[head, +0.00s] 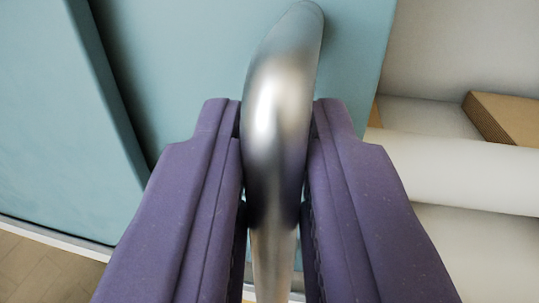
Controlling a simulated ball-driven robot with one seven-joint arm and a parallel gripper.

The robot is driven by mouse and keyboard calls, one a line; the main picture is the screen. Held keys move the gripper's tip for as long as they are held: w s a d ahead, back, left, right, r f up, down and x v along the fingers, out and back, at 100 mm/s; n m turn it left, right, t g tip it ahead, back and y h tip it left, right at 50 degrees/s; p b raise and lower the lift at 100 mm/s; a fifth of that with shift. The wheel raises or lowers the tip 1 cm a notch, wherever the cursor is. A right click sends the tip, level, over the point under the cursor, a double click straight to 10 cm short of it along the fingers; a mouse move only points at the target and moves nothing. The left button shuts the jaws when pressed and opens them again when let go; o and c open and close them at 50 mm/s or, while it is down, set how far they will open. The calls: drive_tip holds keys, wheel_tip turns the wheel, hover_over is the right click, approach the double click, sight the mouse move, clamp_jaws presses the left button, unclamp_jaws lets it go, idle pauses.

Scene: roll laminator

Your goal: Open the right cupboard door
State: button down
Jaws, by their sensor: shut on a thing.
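My gripper (277,140) has two purple fingers, one on each side of a shiny metal handle (278,105), and is shut on it. The handle's upper end meets a teal cupboard door (190,60). The door's right edge runs down the right of the middle, and the cupboard's pale inside shows past it, so the door stands at least partly open. I cannot tell how wide. My fingers hide part of the door and the sides of the handle.
A second teal panel (45,120) stands at the left, past a dark gap. At the right, a brown cardboard box (505,115) and a thick white roll-like form (450,170) show inside the cupboard. Wooden floor (40,270) shows at the lower left.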

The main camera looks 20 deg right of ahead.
drive_tip(key=w+a+p, duration=0.1)
drive_tip(key=a, duration=0.1)
drive_tip(key=w+a, duration=0.1)
drive_tip(key=w+a+p, duration=0.1)
drive_tip(key=a, duration=0.1)
drive_tip(key=shift+w+a+p, duration=0.3)
drive_tip(key=shift+w+p, duration=0.05)
drive_tip(key=c, duration=1.3)
unclamp_jaws()
drive_tip(key=shift+o, duration=0.4)
drive_tip(key=b+v, duration=0.5)
drive_tip(key=v, duration=0.2)
drive_tip(key=shift+s, duration=0.35)
drive_tip(key=shift+a, duration=0.1)
